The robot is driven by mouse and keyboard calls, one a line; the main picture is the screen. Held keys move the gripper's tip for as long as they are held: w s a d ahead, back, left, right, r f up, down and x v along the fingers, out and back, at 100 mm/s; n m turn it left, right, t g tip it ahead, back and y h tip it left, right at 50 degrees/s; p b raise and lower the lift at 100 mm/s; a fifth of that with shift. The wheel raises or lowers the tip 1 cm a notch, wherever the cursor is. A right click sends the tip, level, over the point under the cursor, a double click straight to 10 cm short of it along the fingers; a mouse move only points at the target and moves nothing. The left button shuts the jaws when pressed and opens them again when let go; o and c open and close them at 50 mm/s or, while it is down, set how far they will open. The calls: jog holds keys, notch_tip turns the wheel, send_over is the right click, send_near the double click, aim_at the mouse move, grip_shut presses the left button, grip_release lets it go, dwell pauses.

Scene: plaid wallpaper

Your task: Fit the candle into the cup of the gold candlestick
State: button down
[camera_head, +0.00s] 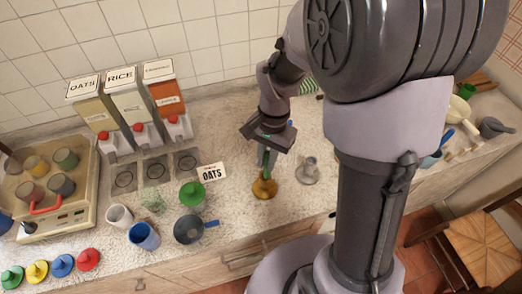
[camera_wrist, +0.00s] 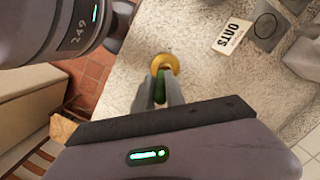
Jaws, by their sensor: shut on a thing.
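The gold candlestick (camera_head: 264,188) stands on the speckled counter; its round top also shows in the wrist view (camera_wrist: 166,60). My gripper (camera_head: 267,158) points down directly over it. In the wrist view my gripper (camera_wrist: 161,92) is shut on a green candle (camera_wrist: 160,88), held between the two grey fingers. The candle's lower end lines up with the gold candlestick, which it partly covers in the wrist view. I cannot tell whether its end is inside the cup or just above it.
A grey candlestick (camera_head: 308,172) stands close on the right. An OATS card (camera_head: 212,171), green funnel-like piece (camera_head: 192,193), dark pan (camera_head: 189,230) and blue cup (camera_head: 143,236) lie left. Dispensers (camera_head: 125,105) stand behind, with a cup-filled tray (camera_head: 85,203) far left.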

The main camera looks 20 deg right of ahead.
aim_at(265, 167)
jog(key=f, duration=0.1)
jog(key=f+b, duration=0.1)
jog(key=f, duration=0.1)
jog(key=shift+w+a+f, duration=0.15)
jog(key=shift+w+f, duration=0.2)
jog(key=shift+f, duration=0.05)
jog(key=shift+r, duration=0.1)
jog(key=shift+f+b, duration=0.2)
jog(key=shift+b, duration=0.15)
jog(key=c, duration=1.4)
grip_release()
jog(key=shift+r, duration=0.1)
